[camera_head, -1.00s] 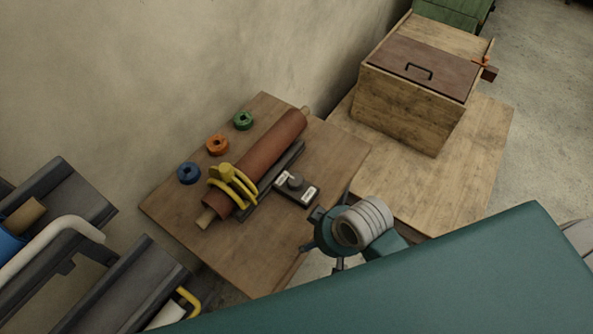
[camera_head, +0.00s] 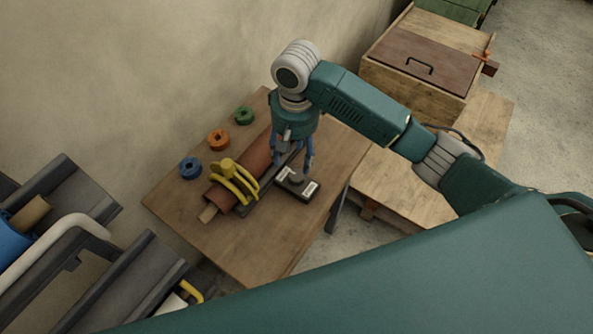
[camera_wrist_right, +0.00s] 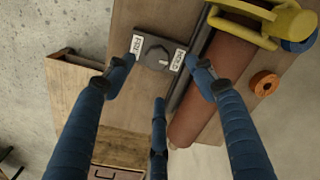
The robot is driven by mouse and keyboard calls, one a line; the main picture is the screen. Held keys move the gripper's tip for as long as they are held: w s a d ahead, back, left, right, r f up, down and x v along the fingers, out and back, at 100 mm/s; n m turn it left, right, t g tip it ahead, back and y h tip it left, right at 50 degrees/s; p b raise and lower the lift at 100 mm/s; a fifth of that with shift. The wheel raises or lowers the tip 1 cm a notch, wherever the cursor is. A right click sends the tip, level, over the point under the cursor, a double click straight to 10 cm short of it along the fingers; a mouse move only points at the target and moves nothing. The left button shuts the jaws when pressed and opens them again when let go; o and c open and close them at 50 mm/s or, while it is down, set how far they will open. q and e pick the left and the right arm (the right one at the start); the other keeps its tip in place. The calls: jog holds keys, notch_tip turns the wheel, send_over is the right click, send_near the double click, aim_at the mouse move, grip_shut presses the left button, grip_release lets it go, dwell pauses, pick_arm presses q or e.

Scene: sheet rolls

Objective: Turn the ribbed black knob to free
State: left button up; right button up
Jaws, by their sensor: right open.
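The black knob (camera_head: 297,180) sits on a dark plate (camera_head: 311,193) on the small wooden table. In the right wrist view, the knob (camera_wrist_right: 157,55) stands between a white FREE label (camera_wrist_right: 137,45) on the left and a white HOLD label (camera_wrist_right: 179,60) on the right. Its pointing direction is too small to tell. My right gripper (camera_head: 293,168) is open above the plate, pointing down. In the right wrist view, its spread blue fingers (camera_wrist_right: 158,78) frame the knob, with no clear contact. My left gripper is out of view.
A red-brown roll (camera_head: 257,157) with a yellow clamp (camera_head: 232,180) lies beside the plate. Blue (camera_head: 190,168), orange (camera_head: 218,139) and green (camera_head: 244,115) rings stand along the wall side. A wooden box (camera_head: 415,83) stands at the back right.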

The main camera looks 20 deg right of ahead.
aim_at(297, 174)
jog(key=f, duration=0.3)
jog(key=f+p, duration=0.1)
jog(key=f, duration=0.2)
jog(key=f+p, duration=0.1)
jog(key=f, duration=0.2)
jog(key=shift+w+d+f, duration=0.25)
jog(key=shift+d+f, duration=0.15)
jog(key=c, duration=1.1)
